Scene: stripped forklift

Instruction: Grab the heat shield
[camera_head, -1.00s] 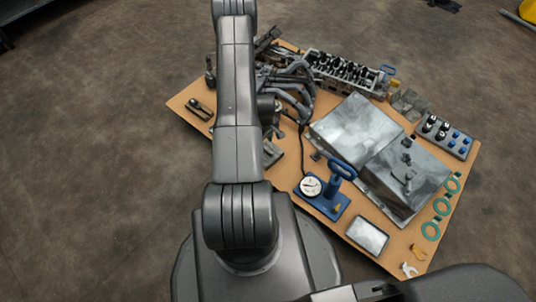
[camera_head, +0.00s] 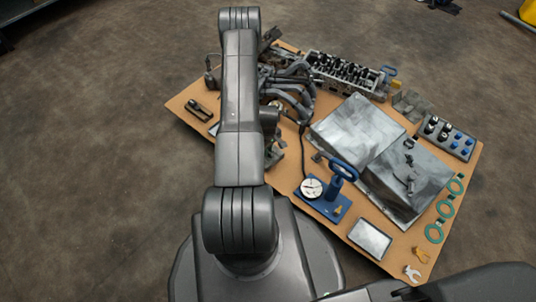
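Two grey sheet-metal pieces that look like heat shield parts lie on a brown board (camera_head: 205,127). The upper bent plate (camera_head: 355,128) is lighter. The lower plate (camera_head: 408,185) is darker, with small dark fittings on it; I cannot tell whether they are one heat shield or two. My arm stands upright at the left of the board and bends over it. My gripper (camera_head: 273,155) seems to hang just right of my arm, low over the board and left of the plates. It is mostly hidden behind my arm, so its fingers are unclear.
A blue stand with a round gauge (camera_head: 312,188) is in front of the plates. A cylinder head (camera_head: 342,72) and curved pipes (camera_head: 290,95) lie behind. A tray (camera_head: 370,239), green rings (camera_head: 446,208) and a socket rack (camera_head: 447,138) edge the right. Open floor surrounds the board.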

